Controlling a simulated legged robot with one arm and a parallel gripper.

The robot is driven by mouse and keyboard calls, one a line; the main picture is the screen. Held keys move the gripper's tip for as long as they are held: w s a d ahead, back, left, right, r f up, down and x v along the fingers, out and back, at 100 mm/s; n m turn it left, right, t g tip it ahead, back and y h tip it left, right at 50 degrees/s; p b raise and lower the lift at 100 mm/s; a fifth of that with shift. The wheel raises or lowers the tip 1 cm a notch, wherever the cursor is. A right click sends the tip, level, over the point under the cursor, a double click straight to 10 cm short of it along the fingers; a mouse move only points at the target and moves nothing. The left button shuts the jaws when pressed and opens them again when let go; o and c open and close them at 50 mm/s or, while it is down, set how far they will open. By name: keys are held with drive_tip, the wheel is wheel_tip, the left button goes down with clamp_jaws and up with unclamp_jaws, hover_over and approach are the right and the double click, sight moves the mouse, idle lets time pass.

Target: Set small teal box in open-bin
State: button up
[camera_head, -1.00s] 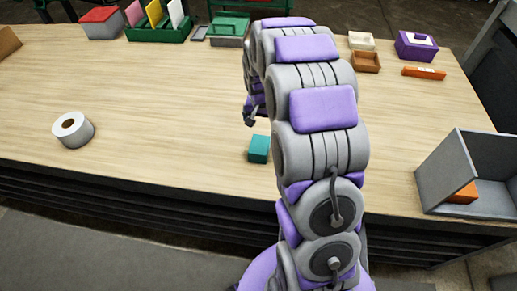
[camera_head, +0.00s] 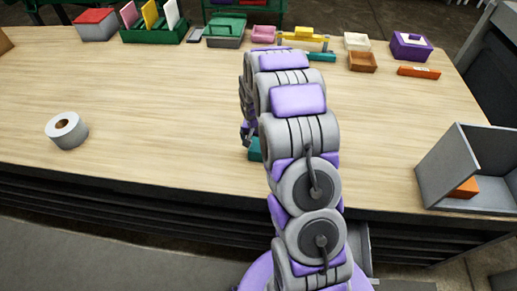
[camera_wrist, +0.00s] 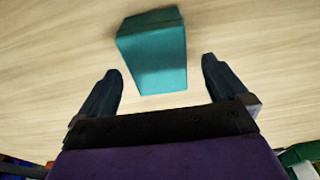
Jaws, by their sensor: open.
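The small teal box (camera_head: 255,149) stands on the wooden table near its front edge, partly hidden by my arm in the head view. In the wrist view the teal box (camera_wrist: 155,52) is just beyond the fingertips and roughly centred between them. My gripper (camera_wrist: 160,82) is open and empty, with one dark finger to each side. In the head view my gripper (camera_head: 246,136) is low over the table beside the box, mostly hidden by the arm. The open bin (camera_head: 449,173) is grey, at the table's right front, with an orange block (camera_head: 464,188) inside.
A white tape roll (camera_head: 66,131) stands on the left. Along the back are a green rack (camera_head: 154,32), a green-lidded box (camera_head: 229,33), a brown tray (camera_head: 362,62), a purple box (camera_head: 411,46) and an orange bar (camera_head: 419,72). The table's middle is clear.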

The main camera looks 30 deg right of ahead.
sight(258, 143)
drive_tip(key=f, duration=0.2)
drive_tip(key=w+f+b, duration=0.1)
drive_tip(key=f, duration=0.1)
drive_tip(key=shift+d, duration=1.05)
drive_tip(key=shift+a, duration=0.7)
drive_tip(key=c, duration=0.5)
drive_tip(key=shift+a, duration=0.2)
drive_tip(key=shift+c, duration=1.3)
drive_tip(key=shift+d, duration=0.15)
drive_tip(key=shift+c, duration=0.8)
drive_tip(key=shift+d, duration=0.6)
drive_tip(key=shift+c, duration=0.9)
